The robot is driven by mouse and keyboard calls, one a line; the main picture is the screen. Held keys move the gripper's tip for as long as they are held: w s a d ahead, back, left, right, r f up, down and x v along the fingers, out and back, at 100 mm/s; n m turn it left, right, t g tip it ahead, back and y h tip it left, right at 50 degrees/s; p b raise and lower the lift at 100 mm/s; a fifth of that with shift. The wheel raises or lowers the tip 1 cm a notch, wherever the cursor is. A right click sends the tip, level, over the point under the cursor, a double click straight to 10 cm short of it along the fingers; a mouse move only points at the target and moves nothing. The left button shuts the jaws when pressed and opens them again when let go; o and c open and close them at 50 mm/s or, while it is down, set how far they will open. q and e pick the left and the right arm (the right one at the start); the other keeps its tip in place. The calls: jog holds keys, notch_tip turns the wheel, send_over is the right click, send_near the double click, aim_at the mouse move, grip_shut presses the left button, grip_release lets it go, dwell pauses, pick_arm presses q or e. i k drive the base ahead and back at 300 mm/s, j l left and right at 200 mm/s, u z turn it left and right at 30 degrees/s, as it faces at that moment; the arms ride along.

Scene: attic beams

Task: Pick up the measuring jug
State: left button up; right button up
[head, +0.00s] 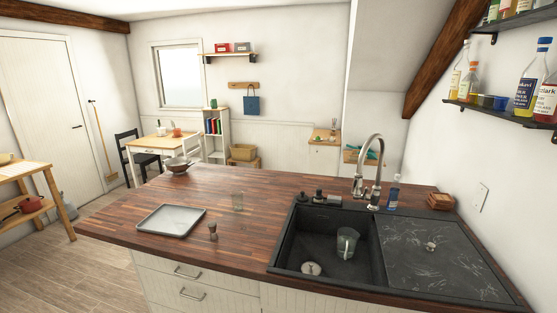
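A clear vessel that looks like the measuring jug (347,242) stands in the black sink basin (318,226), towards its right side. It appears upright, and its markings are too small to read. Neither of my grippers shows in the head view, so nothing is seen touching the jug.
The chrome tap (373,172) rises behind the sink, with a blue bottle (393,193) beside it. A black drainboard (438,250) lies right of the basin.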

aim_at(347, 238)
jog(key=i+l+z, duration=0.15)
jog(key=i+l, duration=0.2)
jog(key=i+l+z, duration=0.15)
jog(key=i, duration=0.35)
jog(key=i+l+z, duration=0.2)
jog(key=i+l, duration=0.15)
jog(key=i, duration=0.1)
